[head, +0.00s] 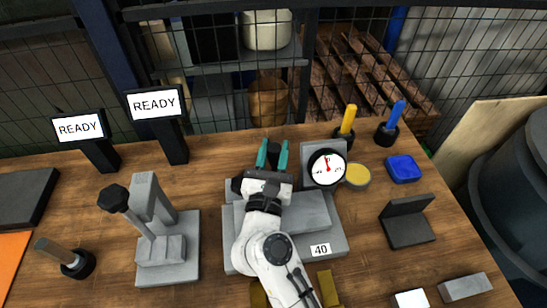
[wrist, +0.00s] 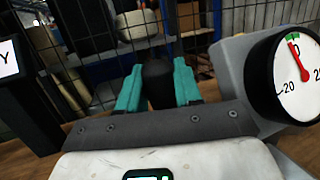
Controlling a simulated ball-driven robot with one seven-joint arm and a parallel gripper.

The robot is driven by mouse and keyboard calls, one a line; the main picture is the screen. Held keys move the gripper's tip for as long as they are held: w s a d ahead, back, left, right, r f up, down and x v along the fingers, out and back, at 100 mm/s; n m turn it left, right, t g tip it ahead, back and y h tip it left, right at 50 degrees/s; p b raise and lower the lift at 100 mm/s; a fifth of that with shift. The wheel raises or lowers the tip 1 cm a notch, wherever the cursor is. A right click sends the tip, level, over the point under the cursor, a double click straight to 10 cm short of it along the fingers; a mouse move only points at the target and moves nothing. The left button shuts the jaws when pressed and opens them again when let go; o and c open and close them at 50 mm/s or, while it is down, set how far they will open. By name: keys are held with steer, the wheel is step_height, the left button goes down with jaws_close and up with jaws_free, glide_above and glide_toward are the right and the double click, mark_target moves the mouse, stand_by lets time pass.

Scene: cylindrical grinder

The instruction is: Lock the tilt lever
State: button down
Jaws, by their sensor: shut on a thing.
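My gripper (head: 272,156) is at the back edge of the grey grinder fixture (head: 335,240) marked 40. Its two teal fingers are shut on a black knob, seen between them in the wrist view (wrist: 157,84). The knob looks like the end of the tilt lever; the lever's shaft is hidden behind my gripper. A dial gauge (head: 327,168) with a red needle near 0 stands just right of my gripper. It also shows large at the right of the wrist view (wrist: 298,75).
A grey toggle clamp (head: 168,250) with a black knob stands left of the fixture. Two READY screens (head: 155,104) (head: 79,128) stand at the back left. A yellow-handled tool (head: 348,120), a blue-handled tool (head: 396,117) and a blue tray (head: 404,168) are at the back right.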

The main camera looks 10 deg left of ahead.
mark_target(273, 159)
steer(key=shift+s+f+t+b, duration=0.15)
steer(key=shift+s+t+b, duration=0.15)
steer(key=shift+b, duration=0.35)
steer(key=c, duration=0.8)
jaws_free()
steer(key=shift+c, duration=0.2)
steer(key=shift+d, duration=0.1)
steer(key=v, duration=0.5)
steer(key=shift+b, duration=0.4)
steer(key=s, duration=0.8)
steer(key=s+b, duration=0.1)
steer(key=s, duration=0.3)
steer(key=shift+a, duration=0.25)
